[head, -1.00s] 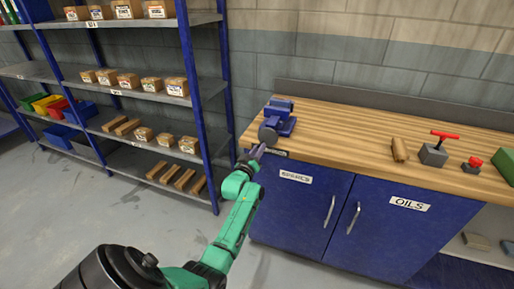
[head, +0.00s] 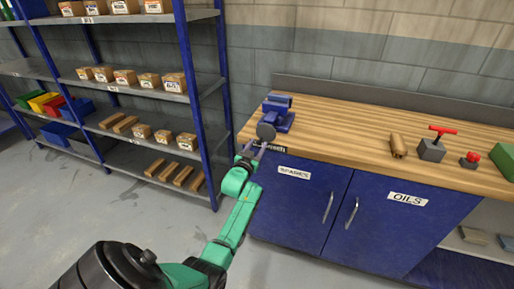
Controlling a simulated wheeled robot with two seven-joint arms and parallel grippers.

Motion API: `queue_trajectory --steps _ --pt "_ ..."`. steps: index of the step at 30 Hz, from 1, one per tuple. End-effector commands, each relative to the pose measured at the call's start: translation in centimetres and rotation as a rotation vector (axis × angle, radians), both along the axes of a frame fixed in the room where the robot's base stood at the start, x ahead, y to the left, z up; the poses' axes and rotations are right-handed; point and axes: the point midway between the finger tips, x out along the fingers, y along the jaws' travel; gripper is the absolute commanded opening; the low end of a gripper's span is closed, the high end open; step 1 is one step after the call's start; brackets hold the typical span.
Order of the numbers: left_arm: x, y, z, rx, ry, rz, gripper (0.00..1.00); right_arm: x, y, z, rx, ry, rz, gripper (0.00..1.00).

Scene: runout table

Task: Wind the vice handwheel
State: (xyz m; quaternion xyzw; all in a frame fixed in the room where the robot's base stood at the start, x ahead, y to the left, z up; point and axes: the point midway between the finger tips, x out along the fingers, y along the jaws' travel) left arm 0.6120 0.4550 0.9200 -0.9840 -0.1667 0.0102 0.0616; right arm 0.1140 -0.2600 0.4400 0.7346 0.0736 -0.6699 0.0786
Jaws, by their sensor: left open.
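A blue vice (head: 279,112) is mounted at the left end of the wooden bench top. Its round grey handwheel (head: 266,132) faces the front left, at the bench's front edge. My left gripper (head: 258,148) is just below and in front of the handwheel, small in view and partly hard to make out. It is open; whether its fingers touch the wheel's rim I cannot tell. My right gripper is not in view.
On the bench top (head: 340,125) stand a wooden piece (head: 398,146), a grey block with a red T-handle (head: 432,150), a red-knobbed item (head: 470,160) and a green block (head: 503,159). Blue cupboards are below. A blue-post shelf rack (head: 196,100) stands left, with floor between.

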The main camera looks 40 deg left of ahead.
Motion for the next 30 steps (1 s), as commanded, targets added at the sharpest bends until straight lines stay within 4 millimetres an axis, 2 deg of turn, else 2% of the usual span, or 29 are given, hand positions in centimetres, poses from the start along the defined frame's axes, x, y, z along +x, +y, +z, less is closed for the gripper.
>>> queue_trajectory --steps 3,7,10,17,23,25,27,28,30 --pt "0.0 0.0 -0.8 0.328 0.114 0.0 0.5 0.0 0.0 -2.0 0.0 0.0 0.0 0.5" --pt "0.0 0.0 -0.6 0.563 0.196 0.0 0.5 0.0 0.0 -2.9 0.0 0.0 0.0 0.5" --pt "0.0 0.0 -1.1 0.866 0.301 0.001 0.5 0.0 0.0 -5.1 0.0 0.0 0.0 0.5" --pt "0.0 -0.1 -0.6 1.392 0.484 0.002 0.5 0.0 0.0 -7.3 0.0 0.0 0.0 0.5" --pt "0.0 0.0 -0.1 1.422 0.496 0.001 0.5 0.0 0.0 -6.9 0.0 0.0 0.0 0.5" --pt "0.0 0.0 -0.1 1.42 0.495 0.001 0.31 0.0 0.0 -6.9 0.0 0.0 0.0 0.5" --pt "0.0 0.0 -0.1 1.419 0.495 0.001 0.04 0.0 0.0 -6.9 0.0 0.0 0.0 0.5" --pt "0.0 0.0 -0.1 1.419 0.495 0.001 0.0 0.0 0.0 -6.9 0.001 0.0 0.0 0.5" --pt "0.0 0.0 -0.1 1.418 0.495 0.001 0.0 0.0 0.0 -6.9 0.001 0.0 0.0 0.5"
